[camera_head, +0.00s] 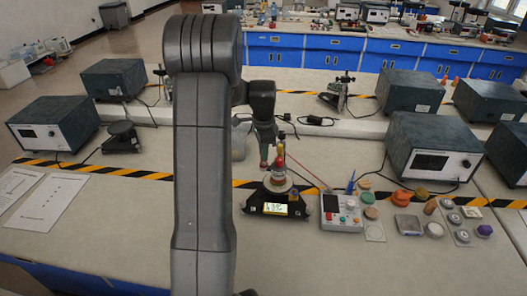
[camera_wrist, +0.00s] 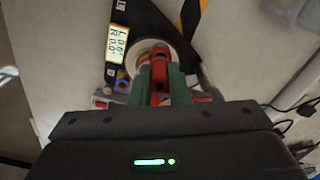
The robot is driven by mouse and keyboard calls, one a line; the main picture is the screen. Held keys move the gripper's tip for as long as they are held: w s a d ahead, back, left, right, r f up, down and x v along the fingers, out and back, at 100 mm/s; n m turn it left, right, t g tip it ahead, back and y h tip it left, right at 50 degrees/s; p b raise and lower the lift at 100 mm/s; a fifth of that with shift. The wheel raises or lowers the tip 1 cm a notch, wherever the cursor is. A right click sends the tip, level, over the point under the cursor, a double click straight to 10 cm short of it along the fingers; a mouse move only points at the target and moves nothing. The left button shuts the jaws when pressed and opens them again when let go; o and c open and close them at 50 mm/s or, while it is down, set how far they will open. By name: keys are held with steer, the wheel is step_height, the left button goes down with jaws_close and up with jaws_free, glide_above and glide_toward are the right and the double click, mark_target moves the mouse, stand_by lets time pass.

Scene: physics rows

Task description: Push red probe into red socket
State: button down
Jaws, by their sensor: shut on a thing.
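My gripper (camera_head: 265,146) is low over the bench, beside the scale. In the wrist view its green fingers (camera_wrist: 160,84) are shut on a red piece, which looks like the red probe (camera_wrist: 159,76). More red shows just right of the fingers. In the head view a thin red lead runs from near the gripper down to the grey meter (camera_head: 340,212). The meter has a dark screen and coloured parts on its front. I cannot make out the red socket for certain in either view.
A black scale (camera_head: 269,208) with a lit display and pale round pan stands below the gripper, a small red and yellow item (camera_head: 280,165) above its pan. Coloured round pieces (camera_head: 421,193) lie right of the meter. A large instrument box (camera_head: 432,148) stands behind.

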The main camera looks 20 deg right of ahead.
steer(key=shift+f+b, duration=0.6)
steer(key=shift+f, duration=0.35)
stand_by(0.6)
steer(key=c, duration=1.1)
jaws_free()
steer(key=shift+o, duration=0.2)
steer(key=shift+r, duration=0.1)
steer(key=shift+r+p, duration=2.25)
steer(key=shift+r, duration=1.45)
steer(key=shift+f, duration=0.1)
steer(key=shift+f+b, duration=2.25)
steer(key=shift+f, duration=1.45)
